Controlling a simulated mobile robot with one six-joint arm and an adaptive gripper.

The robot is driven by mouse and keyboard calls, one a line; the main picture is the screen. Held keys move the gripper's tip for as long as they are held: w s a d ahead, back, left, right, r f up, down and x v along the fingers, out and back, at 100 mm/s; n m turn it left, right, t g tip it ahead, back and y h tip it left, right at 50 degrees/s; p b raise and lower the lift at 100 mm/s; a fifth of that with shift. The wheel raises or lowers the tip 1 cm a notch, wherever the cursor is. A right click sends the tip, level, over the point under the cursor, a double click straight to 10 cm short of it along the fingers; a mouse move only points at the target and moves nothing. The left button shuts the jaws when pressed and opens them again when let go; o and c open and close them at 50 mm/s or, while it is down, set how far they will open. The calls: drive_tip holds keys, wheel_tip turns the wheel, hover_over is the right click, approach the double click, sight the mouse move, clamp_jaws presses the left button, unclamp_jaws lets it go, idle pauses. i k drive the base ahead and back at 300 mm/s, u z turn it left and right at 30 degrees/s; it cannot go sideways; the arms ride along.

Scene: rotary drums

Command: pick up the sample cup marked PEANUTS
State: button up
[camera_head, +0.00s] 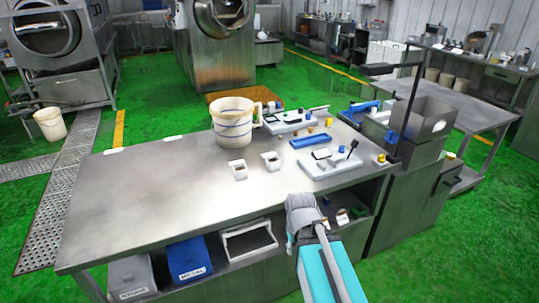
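Two small white square cups stand on the steel table (150,195), the left cup (239,175) a little nearer the front and the right cup (271,165) beside it. They may be sample cups, but I cannot read PEANUTS or any other marking on either. My teal and grey arm rises from the bottom at the table's front edge, to the right of both cups and apart from them in the picture.
A large white bucket (232,125) stands behind the cups. Scales (330,163), a blue tray (311,140) and small yellow items crowd the table's right side. A dark post (408,105) rises at the right. The table's left half is clear. Bins, including a blue bin (188,258), sit below.

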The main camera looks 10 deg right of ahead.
sight(240, 172)
drive_tip(key=z, duration=0.05)
drive_tip(key=i, duration=1)
drive_tip(key=u, duration=0.05)
